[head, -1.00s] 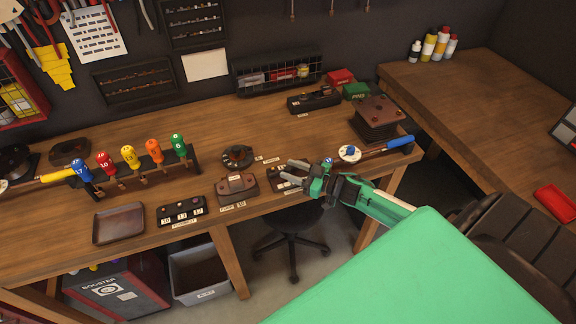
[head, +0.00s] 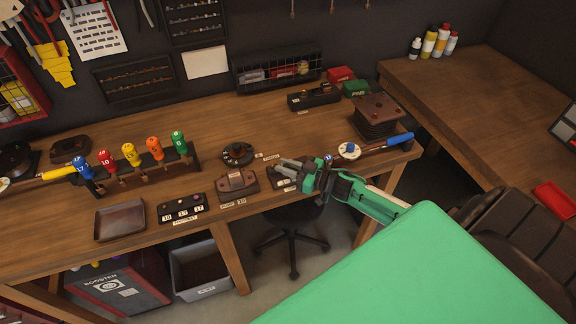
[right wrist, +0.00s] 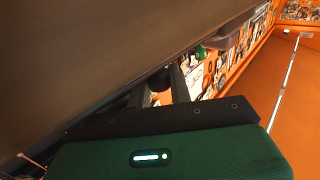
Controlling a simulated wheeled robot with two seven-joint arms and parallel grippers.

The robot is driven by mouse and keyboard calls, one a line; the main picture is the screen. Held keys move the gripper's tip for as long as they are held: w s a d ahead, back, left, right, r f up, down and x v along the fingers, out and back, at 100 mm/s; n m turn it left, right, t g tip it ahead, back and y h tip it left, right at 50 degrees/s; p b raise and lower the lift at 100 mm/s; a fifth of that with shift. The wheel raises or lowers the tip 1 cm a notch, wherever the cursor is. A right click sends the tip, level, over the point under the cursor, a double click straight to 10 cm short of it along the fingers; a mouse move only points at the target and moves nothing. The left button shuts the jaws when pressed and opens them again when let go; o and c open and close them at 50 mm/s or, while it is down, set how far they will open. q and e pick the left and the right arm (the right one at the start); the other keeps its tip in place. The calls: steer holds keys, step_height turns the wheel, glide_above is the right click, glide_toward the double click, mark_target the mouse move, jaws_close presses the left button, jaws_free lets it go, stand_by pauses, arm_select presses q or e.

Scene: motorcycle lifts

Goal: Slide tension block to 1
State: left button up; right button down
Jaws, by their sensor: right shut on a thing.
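My right gripper (head: 284,167) reaches in from the right over the front edge of the wooden bench. Its fingers are close together at a small dark block unit (head: 285,184) with a pale label, which I take to be the tension block. The gripper hides much of this unit, so its slider position and marks cannot be read. In the right wrist view, the fingers (right wrist: 168,88) are shut on a small dark rounded piece (right wrist: 160,80). My left gripper is not in view.
Left of the gripper stand a brown block fixture (head: 236,182), a dark dial (head: 237,154) and a numbered switch box (head: 181,207). A blue-handled tool (head: 385,143) lies to the right beside stacked dark plates (head: 380,115). A stool (head: 290,240) stands below.

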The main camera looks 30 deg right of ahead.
steer(key=shift+w+a, duration=0.25)
steer(key=shift+a, duration=0.65)
steer(key=c, duration=1.3)
jaws_free()
steer(key=shift+s+d+f, duration=0.1)
steer(key=shift+s+d, duration=0.15)
steer(key=shift+s, duration=0.15)
steer(key=b+v, duration=0.4)
steer(key=v, duration=0.9)
steer(key=shift+w, duration=0.1)
